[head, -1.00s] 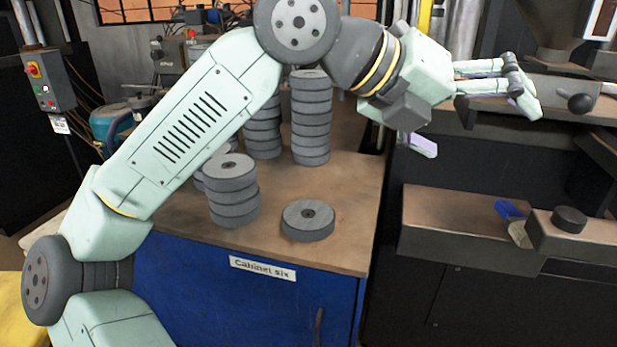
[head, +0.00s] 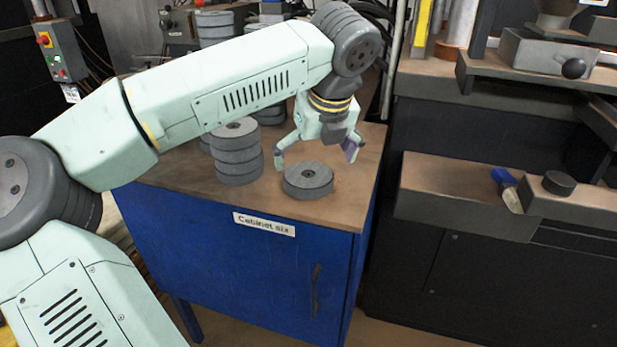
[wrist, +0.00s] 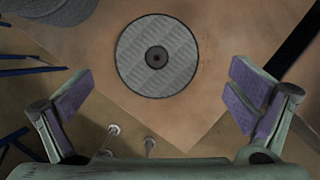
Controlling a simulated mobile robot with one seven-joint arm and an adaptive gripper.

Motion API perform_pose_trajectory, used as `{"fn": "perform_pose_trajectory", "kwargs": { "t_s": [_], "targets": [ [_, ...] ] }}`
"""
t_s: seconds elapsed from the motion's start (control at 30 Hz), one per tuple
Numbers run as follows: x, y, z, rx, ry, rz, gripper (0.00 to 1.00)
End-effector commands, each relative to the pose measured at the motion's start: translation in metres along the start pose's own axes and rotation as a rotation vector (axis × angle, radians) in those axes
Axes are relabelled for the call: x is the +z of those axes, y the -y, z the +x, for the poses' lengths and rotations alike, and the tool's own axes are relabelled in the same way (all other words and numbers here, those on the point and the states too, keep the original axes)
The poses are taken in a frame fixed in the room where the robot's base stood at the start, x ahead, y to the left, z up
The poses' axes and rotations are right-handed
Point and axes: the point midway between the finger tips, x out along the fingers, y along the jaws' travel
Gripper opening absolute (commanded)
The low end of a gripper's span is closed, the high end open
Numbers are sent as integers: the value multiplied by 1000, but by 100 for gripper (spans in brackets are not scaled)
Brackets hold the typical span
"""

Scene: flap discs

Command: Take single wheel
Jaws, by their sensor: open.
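A single grey wheel (head: 308,181) lies flat on the brown top of the blue cabinet (head: 230,262), near its front edge. In the wrist view the wheel (wrist: 157,55) is a round disc with a dark centre hole, near the top middle. My gripper (head: 316,160) points down over the wheel in the head view, with its fingers spread wide. In the wrist view my gripper (wrist: 158,105) is open and empty. The wheel lies ahead of the fingertips there, and nothing is between the pads.
A stack of several grey wheels (head: 237,153) stands just left of the single wheel. More stacks (head: 270,110) stand behind, partly hidden by my arm. A dark machine (head: 455,190) stands to the right of the cabinet. Bare cabinet top shows right of the wheel.

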Motion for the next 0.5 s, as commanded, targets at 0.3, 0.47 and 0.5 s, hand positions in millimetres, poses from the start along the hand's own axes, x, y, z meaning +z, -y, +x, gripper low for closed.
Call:
{"fn": "perform_pose_trajectory", "kwargs": {
  "t_s": [0.3,0.47,0.5],
  "targets": [
    [-2,-4,42,-1,-4,1,100],
    [-2,-3,47,-1,-1,1,100],
    [-2,-3,47,-1,-1,1,100]
  ]
}}
